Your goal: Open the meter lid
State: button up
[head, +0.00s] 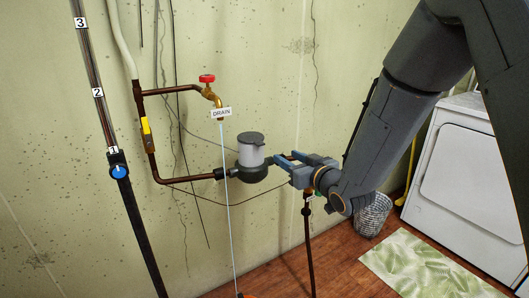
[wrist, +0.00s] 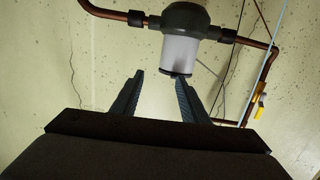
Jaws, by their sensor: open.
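The water meter has a pale cylinder (head: 251,155) on a dark round body (head: 253,174), set in the copper pipe by the wall. Its dark, flat meter lid (head: 250,138) lies shut on top of the cylinder. My gripper (head: 284,158) is just right of the meter, with its fingers pointing toward it, lower than the lid. In the wrist view the meter (wrist: 180,48) hangs upside down at the top. There my gripper (wrist: 159,76) is open and empty. Its right fingertip overlaps the lid's edge; I cannot tell whether they touch.
A red-handled tap (head: 207,79) with a DRAIN tag (head: 221,113) is left of the meter. A thin pale line runs from there to the floor. A yellow-handled valve (head: 146,126) sits farther left. A wire basket (head: 373,214) and white appliance (head: 474,172) stand right.

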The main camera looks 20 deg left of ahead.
aim_at(262, 144)
jog(key=shift+w+a+r+n+y, duration=0.15)
jog(key=shift+w+a+y, duration=0.4)
jog(key=shift+a, duration=1.05)
jog(key=shift+w+a+r+n+y, duration=0.25)
jog(key=shift+w+a, duration=0.5)
jog(key=shift+a, duration=0.8)
jog(key=shift+w+a+r+n+y, duration=0.1)
jog(key=shift+w+a+y, duration=0.45)
jog(key=shift+a, duration=1.05)
jog(key=shift+w, duration=0.1)
jog(key=shift+c, duration=0.5)
grip_shut()
